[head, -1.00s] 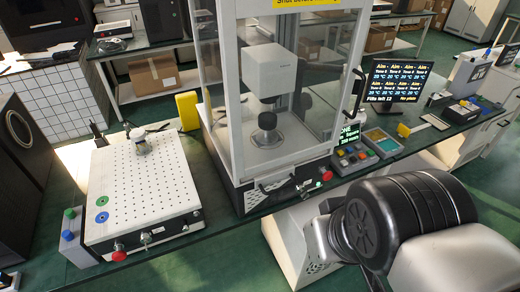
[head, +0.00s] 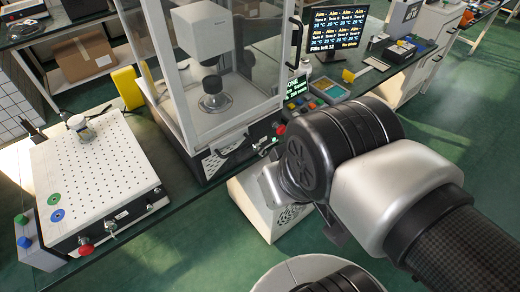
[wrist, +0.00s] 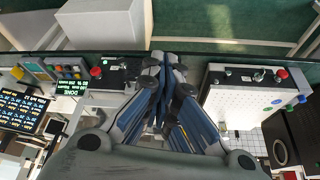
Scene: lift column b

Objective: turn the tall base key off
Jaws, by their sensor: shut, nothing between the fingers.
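The tall base (head: 207,168) is the dark front unit under the glass-walled cabinet. Its key switch (head: 262,147) shows small and pale on the front panel, left of a red button (head: 281,129); which way the key is turned is too small to tell. My gripper (wrist: 166,62) is in the wrist view, its fingers shut together and empty. It is in front of the bench edge, between the tall base and the white perforated board. In the head view my arm hides the gripper.
The perforated board (head: 85,180) stands left, with its own key switch (head: 110,228) and red button (head: 85,249). A yellow block (head: 127,88) stands between the units. A display reading DONE (head: 298,86) and a button box (head: 328,90) are right of the cabinet.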

